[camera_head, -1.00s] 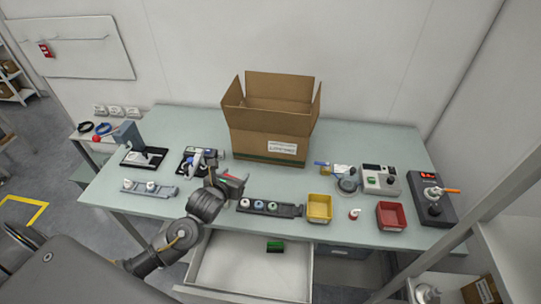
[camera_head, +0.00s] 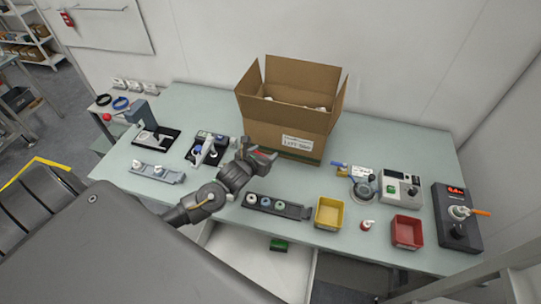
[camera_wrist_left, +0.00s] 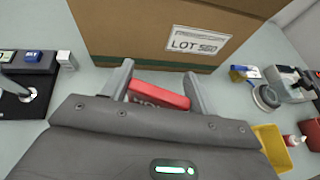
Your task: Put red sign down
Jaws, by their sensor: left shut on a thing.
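The red sign (camera_wrist_left: 158,96) sits between the fingers of my left gripper (camera_wrist_left: 158,85) in the left wrist view, with part of white lettering showing. My left gripper (camera_head: 268,156) is shut on it, above the table in front of the cardboard box. In the head view only a small red bit of the sign (camera_head: 262,153) shows; the gripper hides the rest. A green sign (camera_head: 278,244) lies in the open drawer (camera_head: 240,258) under the table's front edge. My right gripper is not in view.
The open cardboard box (camera_head: 285,132) stands behind the gripper. A dark rack with round caps (camera_head: 292,210), a yellow bin (camera_head: 329,214) and a red bin (camera_head: 407,232) line the front of the table (camera_head: 220,103). Devices stand at the right.

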